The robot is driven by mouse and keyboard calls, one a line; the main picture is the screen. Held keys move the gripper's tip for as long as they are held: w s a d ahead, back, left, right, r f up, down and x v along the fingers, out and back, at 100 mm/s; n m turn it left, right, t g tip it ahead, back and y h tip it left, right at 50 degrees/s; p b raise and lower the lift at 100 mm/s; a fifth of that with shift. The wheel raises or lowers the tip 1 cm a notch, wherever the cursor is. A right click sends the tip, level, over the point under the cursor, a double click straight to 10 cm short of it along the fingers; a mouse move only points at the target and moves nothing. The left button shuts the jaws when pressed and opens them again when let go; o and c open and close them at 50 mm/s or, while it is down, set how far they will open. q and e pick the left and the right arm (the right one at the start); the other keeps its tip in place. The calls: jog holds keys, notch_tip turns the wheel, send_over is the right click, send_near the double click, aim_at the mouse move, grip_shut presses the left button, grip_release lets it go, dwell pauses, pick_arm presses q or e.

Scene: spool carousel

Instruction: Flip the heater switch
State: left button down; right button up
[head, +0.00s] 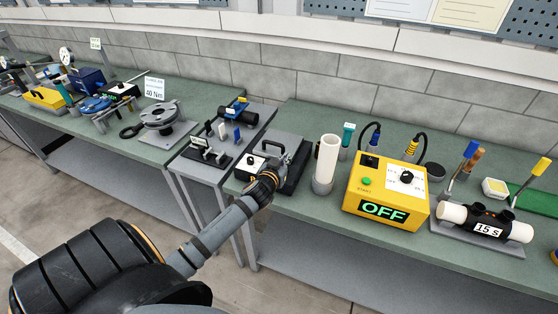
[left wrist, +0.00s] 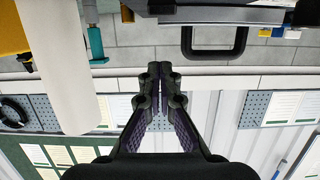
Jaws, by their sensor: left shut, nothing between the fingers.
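My left gripper (left wrist: 158,70) is shut and empty in the left wrist view, its fingertips together in free space. In the head view its wrist hangs in front of a dark case with a handle (head: 292,170) and hides part of it. That case's handle also shows in the left wrist view (left wrist: 214,52), apart from the fingers. A small pale box with a black knob (head: 250,163) stands just left of the wrist, partly hidden. A yellow box (head: 389,214) reads "OFF" and has a black switch (head: 369,161), a dial and a green button. I cannot tell which control is the heater switch.
A white upright pipe (head: 327,160) stands between the dark case and the yellow box. A black coupler marked "15 s" (head: 487,222) holds white pipe at the right. Blue and yellow tools stand behind it. A flanged part (head: 160,117) lies on the left bench.

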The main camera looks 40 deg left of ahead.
pick_arm(q)
jog(key=s+d+r, duration=0.1)
jog(key=s+r, duration=0.2)
jog(key=s, duration=0.3)
jog(key=shift+s+d+r+b, duration=0.2)
jog(key=shift+r+b, duration=0.15)
jog(key=s+d+f+m+g+h, duration=0.1)
jog(key=s+d+f+g, duration=0.35)
jog(key=s, duration=0.25)
jog(key=s+d+f+m+g+h, duration=0.1)
jog(key=s+d+f+g, duration=0.2)
jog(key=s+f, duration=0.3)
jog(key=s+d+f+m+g+h, duration=0.1)
jog(key=s+d+f+m+g, duration=0.2)
jog(key=s, duration=0.5)
jog(key=s+a+f+n+g+b, duration=0.1)
jog(key=s+f, duration=0.1)
jog(key=f, duration=1.2)
jog(key=s+a+f+n+g, duration=0.1)
jog(key=a+f, duration=0.1)
jog(key=f, duration=1.3)
jog(key=s+f+g, duration=0.1)
jog(key=s+f, duration=1.3)
jog(key=s, duration=0.3)
jog(key=shift+s+a+f+b, duration=0.3)
jog(key=shift+s+a+b, duration=0.1)
jog(key=shift+b, duration=0.05)
